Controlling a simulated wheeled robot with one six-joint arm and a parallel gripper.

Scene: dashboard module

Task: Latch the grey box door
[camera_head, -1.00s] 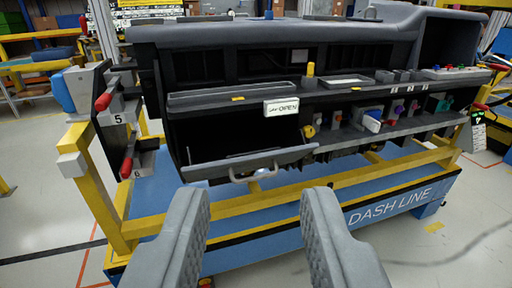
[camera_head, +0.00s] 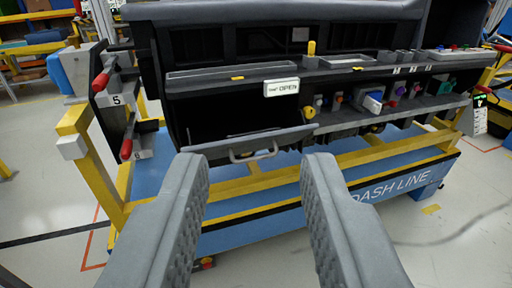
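The grey box door (camera_head: 216,147) hangs open at the lower left of the dashboard module, tilted outward, with a light grey loop handle (camera_head: 254,154) on its front. The dark box opening (camera_head: 205,115) shows above it. A white sign reading OPEN (camera_head: 281,87) sits on the ledge above the opening. My gripper (camera_head: 252,165) is open and empty. Its two grey ribbed fingers point at the door, one at each side of the handle in the picture. The fingers appear in front of the door; I cannot tell whether they touch it.
A yellow frame (camera_head: 92,185) with a blue base carries the dashboard. Red-handled levers (camera_head: 101,82) stand at its left. A yellow peg (camera_head: 311,48) and several coloured knobs and switches (camera_head: 372,101) lie along the right. Floor (camera_head: 45,215) is free at the left.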

